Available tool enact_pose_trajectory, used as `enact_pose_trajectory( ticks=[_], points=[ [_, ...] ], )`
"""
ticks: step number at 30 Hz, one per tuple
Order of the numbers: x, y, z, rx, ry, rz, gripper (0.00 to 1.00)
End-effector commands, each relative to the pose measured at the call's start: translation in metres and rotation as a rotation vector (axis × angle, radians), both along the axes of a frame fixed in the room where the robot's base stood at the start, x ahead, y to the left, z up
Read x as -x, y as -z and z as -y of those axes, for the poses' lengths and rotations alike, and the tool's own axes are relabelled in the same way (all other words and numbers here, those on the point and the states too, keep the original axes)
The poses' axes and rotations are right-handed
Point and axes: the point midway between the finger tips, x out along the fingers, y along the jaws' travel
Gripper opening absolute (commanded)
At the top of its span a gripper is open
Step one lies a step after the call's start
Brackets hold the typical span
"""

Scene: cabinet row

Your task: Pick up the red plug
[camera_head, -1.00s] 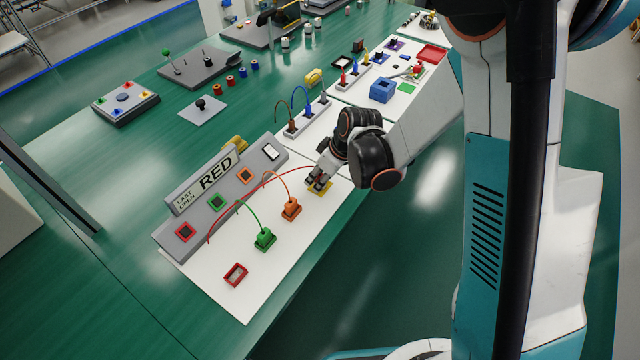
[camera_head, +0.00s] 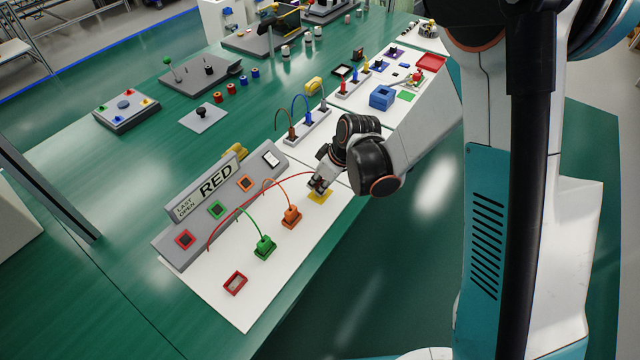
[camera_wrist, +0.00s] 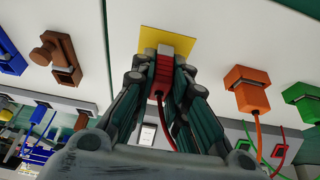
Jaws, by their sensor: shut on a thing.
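The red plug (camera_wrist: 162,78) has a pale grey end and a red cable, and sits between the fingers of my gripper (camera_wrist: 158,75) in the wrist view. The fingers are shut on it from both sides. A yellow square (camera_wrist: 172,42) lies beyond its pale end. In the head view my gripper (camera_head: 319,184) is low over the yellow square (camera_head: 321,197) and mostly hides the plug. The red cable (camera_head: 265,188) arcs to the left. I cannot tell whether the plug touches the square.
An orange plug (camera_head: 291,216) and a green plug (camera_head: 264,246) stand on the white board (camera_head: 222,297), left of my gripper. An empty red-rimmed holder (camera_head: 235,284) is at the front. Behind them is a grey panel (camera_head: 218,180) reading "LAST OPEN RED" with coloured square sockets.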

Motion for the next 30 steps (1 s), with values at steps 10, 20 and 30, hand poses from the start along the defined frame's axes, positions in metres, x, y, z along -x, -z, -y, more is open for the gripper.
enact_pose_trajectory(
  ticks=[10,20,30],
  points=[
    [0.001,-0.074,0.0,0.0,0.0,0.0,0.0],
    [0.0,-0.157,0.0,0.0,0.0,0.0,0.0],
    [0.0,-0.192,0.0,0.0,0.0,0.0,0.0]
  ],
)
